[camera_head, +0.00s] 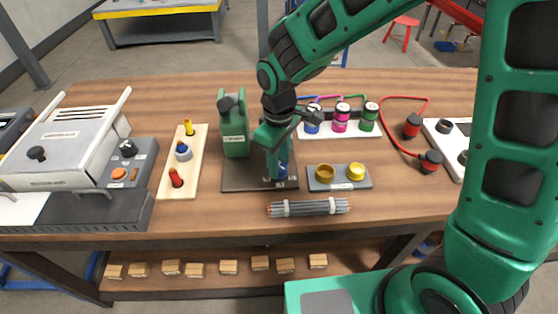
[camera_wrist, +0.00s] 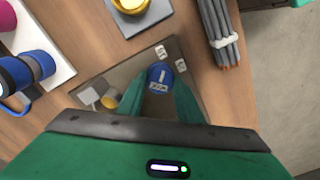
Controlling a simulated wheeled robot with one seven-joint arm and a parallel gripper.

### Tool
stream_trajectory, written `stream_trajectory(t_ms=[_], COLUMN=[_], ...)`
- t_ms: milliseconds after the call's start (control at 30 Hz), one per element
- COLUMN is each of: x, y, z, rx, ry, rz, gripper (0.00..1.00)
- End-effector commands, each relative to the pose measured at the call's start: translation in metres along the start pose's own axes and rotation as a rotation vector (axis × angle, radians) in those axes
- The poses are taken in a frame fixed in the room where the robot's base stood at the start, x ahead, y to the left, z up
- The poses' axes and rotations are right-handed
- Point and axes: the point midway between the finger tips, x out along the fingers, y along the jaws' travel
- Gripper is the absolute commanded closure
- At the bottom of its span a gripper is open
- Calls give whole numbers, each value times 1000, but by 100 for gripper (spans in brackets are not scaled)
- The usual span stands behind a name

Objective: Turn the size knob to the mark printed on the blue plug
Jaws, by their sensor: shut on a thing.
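My gripper (camera_wrist: 160,97) points down at the dark base plate (camera_head: 238,177) of the green device (camera_head: 234,130). Its fingers are shut on a blue round knob (camera_wrist: 157,73), which looks like the size knob. A white line and a small white label show on its face; the label's writing is too small to read. In the head view the blue knob (camera_head: 282,172) is partly hidden by my gripper (camera_head: 275,172). Small white labels (camera_wrist: 160,50) lie on the plate beside it. A blue plug (camera_head: 183,151) stands on the pale wooden board (camera_head: 165,183); no mark on it is readable.
Yellow (camera_head: 189,127) and red (camera_head: 176,178) plugs share the board. A grey block with two brass-coloured cups (camera_head: 325,172) stands close right of the plate. A cable bundle (camera_head: 309,207) lies in front. Coloured cylinders (camera_head: 341,117) stand behind on a white tray.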

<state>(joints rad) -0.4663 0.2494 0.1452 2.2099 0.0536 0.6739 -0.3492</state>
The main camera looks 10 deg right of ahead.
Motion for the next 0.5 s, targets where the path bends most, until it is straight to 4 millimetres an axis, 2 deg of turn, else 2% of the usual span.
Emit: stream_trajectory(t_ms=[200, 500], x=[-1, -1], y=[3, 3], z=[0, 0], rx=[-127, -218], ry=[1, 0], rz=[4, 5], gripper=[90, 90])
